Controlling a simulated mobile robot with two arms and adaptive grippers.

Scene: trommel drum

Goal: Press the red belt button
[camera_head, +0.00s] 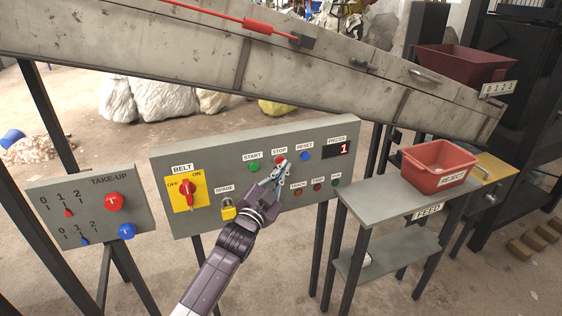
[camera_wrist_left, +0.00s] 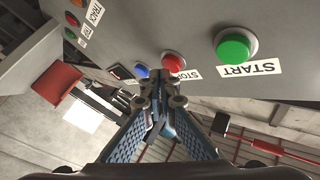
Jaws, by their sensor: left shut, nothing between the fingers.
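The red STOP button (camera_head: 281,160) is on the grey control panel (camera_head: 225,155), between the green START button (camera_head: 254,167) and the blue RESET button (camera_head: 305,155). My left gripper (camera_head: 279,170) is shut and empty, with its tips just below and in front of the STOP button. In the left wrist view the panel appears upside down. The red button (camera_wrist_left: 174,61) shows just beyond the gripper tips (camera_wrist_left: 160,88), partly close to them; I cannot tell whether they touch. A red BELT switch (camera_head: 188,194) sits on a yellow plate at the panel's left. My right gripper is not in view.
A yellow padlock (camera_head: 229,211) hangs below SPARE. A TAKE-UP box (camera_head: 90,212) with red and blue knobs stands at the left. A red REJECT bin (camera_head: 438,165) sits on the shelf at the right. The inclined chute (camera_head: 200,50) runs above the panel.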

